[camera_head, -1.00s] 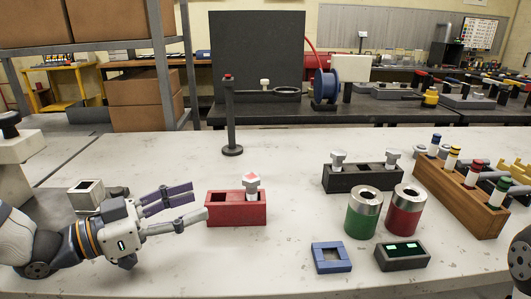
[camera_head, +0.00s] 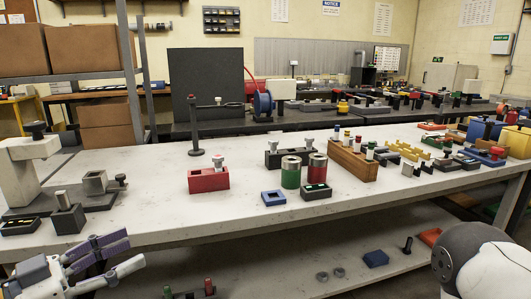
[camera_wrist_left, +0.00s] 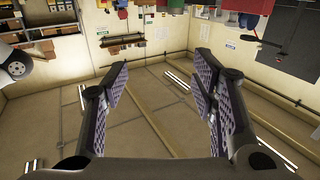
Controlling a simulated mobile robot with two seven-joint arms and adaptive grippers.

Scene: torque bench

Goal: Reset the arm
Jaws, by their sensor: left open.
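My left gripper (camera_head: 128,252) is open and empty at the lower left of the head view, in front of the bench's front edge. In the left wrist view its two padded fingers (camera_wrist_left: 160,72) stand wide apart, with only the room behind them. That view shows the room upside down. Part of my right arm (camera_head: 485,260) shows at the lower right of the head view; its gripper is out of view.
The white bench (camera_head: 150,215) carries a black holder (camera_head: 270,160), a green can (camera_head: 291,173), a red can (camera_head: 317,170), a wooden rack (camera_head: 350,162) and a blue square tray (camera_head: 273,198). A lower shelf (camera_head: 290,250) holds loose parts. The bench front between the left fixtures and the red holder is clear.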

